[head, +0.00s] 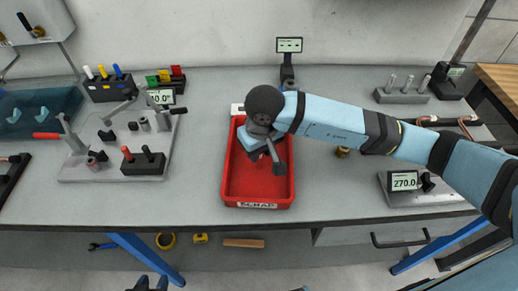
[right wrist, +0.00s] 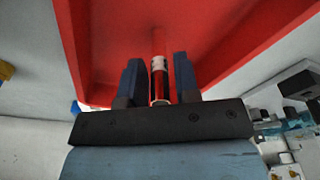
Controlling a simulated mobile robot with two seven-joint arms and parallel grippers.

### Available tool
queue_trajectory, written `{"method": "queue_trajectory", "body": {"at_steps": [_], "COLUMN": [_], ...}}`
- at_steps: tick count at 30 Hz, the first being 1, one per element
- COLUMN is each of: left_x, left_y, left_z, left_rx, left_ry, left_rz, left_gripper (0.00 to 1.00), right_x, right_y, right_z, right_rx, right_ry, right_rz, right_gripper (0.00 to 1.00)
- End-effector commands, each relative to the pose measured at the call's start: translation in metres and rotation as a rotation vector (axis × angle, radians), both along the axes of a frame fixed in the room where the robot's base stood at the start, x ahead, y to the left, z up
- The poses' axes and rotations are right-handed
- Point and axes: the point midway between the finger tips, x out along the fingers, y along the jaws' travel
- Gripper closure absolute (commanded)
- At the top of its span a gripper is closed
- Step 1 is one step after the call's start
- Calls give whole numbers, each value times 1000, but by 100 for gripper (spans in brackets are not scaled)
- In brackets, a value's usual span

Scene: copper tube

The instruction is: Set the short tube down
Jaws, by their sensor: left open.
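My right gripper (head: 274,158) is low inside the red tray (head: 258,188), which has a label on its front reading like "SCRAP". In the right wrist view, a short shiny tube (right wrist: 159,80) is between my two dark fingers, in line with them, against the red tray floor. Narrow gaps seem to show on both sides of it, so whether the fingers press on it is unclear. In the head view, my gripper and wrist hide the tube. My left gripper (head: 151,284) is open at the bottom edge, in front of the bench, with only its fingertips visible.
A bending fixture (head: 110,160) with levers stands left of the tray. A small display on a post (head: 289,46) stands behind it. Right are a 270.0 display block (head: 403,182), copper tubes (head: 445,121) and a pin stand (head: 402,93). The bench is clear just beside the tray.

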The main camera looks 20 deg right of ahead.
Motion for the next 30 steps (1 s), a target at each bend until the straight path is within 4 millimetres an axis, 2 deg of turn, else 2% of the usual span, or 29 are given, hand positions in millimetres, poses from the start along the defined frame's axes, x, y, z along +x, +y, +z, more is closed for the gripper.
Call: {"method": "queue_trajectory", "body": {"at_steps": [9, 13, 14, 24, 30], "left_x": [1, 1, 1, 0, 1], "left_y": [0, 0, 0, 0, -1], "left_z": [3, 11, 7, -3, -4], "left_rx": [-1, 1, 1, -3, -6], "left_ry": [-3, -7, -9, 0, 1], "left_rz": [0, -1, -1, 2, 4], "left_gripper": [57, 57, 57, 57, 57], "right_x": [0, 0, 0, -8, -12], "right_y": [0, 0, 0, -2, -3], "right_z": [2, 8, 11, 81, 112], "right_rx": [0, 0, 1, -1, 0], "right_ry": [0, -1, -4, -6, -4], "right_rz": [0, -1, 0, 1, 0], "right_gripper": [58, 58, 58, 58, 58]}}
